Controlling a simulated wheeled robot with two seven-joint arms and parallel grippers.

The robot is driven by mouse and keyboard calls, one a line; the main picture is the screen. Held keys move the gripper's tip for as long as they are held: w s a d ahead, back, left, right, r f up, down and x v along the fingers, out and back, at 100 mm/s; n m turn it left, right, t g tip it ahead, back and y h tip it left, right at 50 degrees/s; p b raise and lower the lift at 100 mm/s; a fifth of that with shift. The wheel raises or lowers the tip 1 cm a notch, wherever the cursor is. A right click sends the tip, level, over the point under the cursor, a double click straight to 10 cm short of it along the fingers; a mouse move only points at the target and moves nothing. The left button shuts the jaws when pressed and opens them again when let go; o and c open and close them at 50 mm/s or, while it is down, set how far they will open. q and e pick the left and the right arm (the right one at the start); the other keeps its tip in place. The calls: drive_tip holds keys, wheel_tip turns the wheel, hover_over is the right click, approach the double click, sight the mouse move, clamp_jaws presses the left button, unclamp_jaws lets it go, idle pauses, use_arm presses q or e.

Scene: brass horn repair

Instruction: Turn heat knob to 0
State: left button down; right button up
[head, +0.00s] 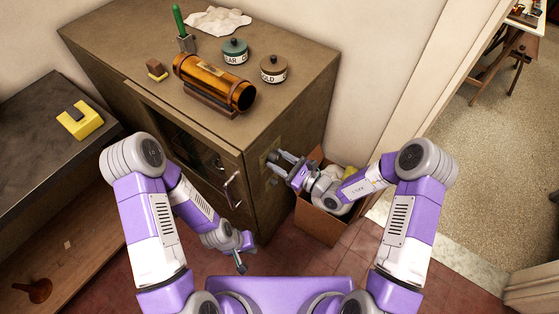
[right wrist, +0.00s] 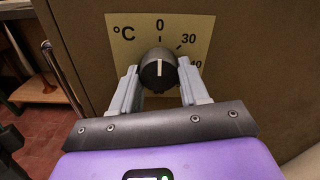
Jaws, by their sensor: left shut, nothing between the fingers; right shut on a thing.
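The heat knob (right wrist: 158,68) is a dark round knob on a yellow °C scale plate (right wrist: 185,28) on the cabinet's side. The plate shows 0 at the top, then 30 and 40 to the right. The knob's white pointer line stands upright, in line with the 0 mark. My right gripper (right wrist: 158,82) is shut on the knob, with one finger on each side. In the head view my right gripper (head: 276,162) reaches the cabinet's side from the right. My left gripper (head: 241,262) is shut and empty, low in front of the cabinet.
The brown cabinet (head: 110,45) has a glazed door with a metal handle (head: 232,186). On top are an amber cylinder (head: 210,80), two lidded jars, a brush in a holder and a cloth. A cardboard box (head: 316,224) stands close below my right gripper.

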idle(0.4)
drive_tip(key=o, duration=1)
drive_tip(key=shift+o, duration=0.2)
drive_tip(key=shift+d, duration=0.1)
drive_tip(key=v, duration=0.7)
drive_tip(key=shift+p, duration=0.4)
drive_tip(key=shift+s+d, duration=0.1)
drive_tip(key=shift+s, duration=0.05)
